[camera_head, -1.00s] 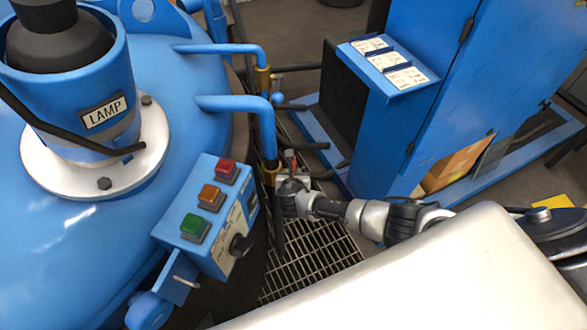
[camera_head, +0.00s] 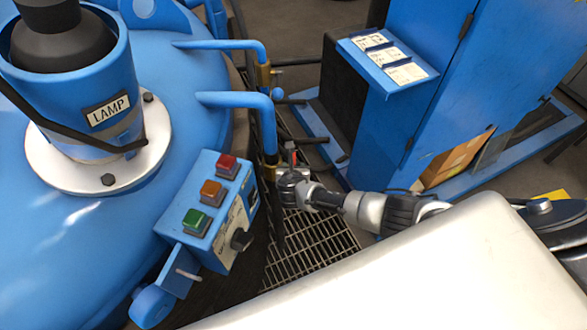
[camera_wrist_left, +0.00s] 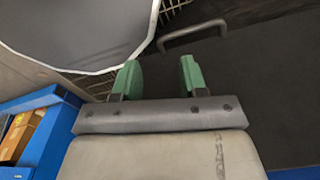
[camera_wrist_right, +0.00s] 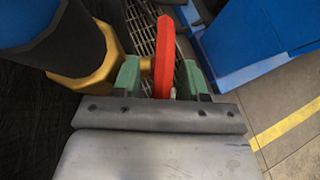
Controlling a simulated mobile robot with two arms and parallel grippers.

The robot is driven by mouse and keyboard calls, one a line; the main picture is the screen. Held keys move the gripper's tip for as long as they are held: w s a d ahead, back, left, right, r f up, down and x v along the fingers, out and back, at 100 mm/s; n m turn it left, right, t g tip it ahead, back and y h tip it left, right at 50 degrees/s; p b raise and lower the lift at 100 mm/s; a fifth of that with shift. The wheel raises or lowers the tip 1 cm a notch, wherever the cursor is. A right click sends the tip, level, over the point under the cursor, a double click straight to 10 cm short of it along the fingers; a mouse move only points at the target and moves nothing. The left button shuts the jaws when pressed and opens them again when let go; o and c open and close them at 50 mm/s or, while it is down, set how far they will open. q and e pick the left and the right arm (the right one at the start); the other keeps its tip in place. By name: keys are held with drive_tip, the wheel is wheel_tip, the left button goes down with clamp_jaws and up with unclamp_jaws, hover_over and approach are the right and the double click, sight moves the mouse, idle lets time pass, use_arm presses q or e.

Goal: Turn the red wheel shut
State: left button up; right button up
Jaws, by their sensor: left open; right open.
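The red wheel (camera_wrist_right: 165,57) shows edge-on in the right wrist view, beside a yellow brass-coloured valve fitting (camera_wrist_right: 98,58). My right gripper (camera_wrist_right: 159,80) is open, with one green finger on each side of the wheel's rim. Whether either finger touches the rim cannot be told. In the head view my right gripper (camera_head: 289,172) is at the pipe beside the blue vessel, and only a sliver of the red wheel (camera_head: 292,156) shows; the rest is hidden. My left gripper (camera_wrist_left: 159,76) is open and empty in the left wrist view, and it is out of the head view.
The blue vessel (camera_head: 60,235) with a lamp housing fills the left. A button box (camera_head: 210,210) with red, orange and green buttons stands near my right gripper. A blue cabinet (camera_head: 440,110) is at the right. Floor grating (camera_head: 300,250) lies below. A grey handle (camera_wrist_left: 190,35) shows in the left wrist view.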

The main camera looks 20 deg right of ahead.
drive_tip(key=p+v, duration=0.2)
drive_tip(key=v, duration=0.8)
drive_tip(key=shift+s+r, duration=0.15)
drive_tip(key=shift+s, duration=0.2)
drive_tip(key=shift+a, duration=0.15)
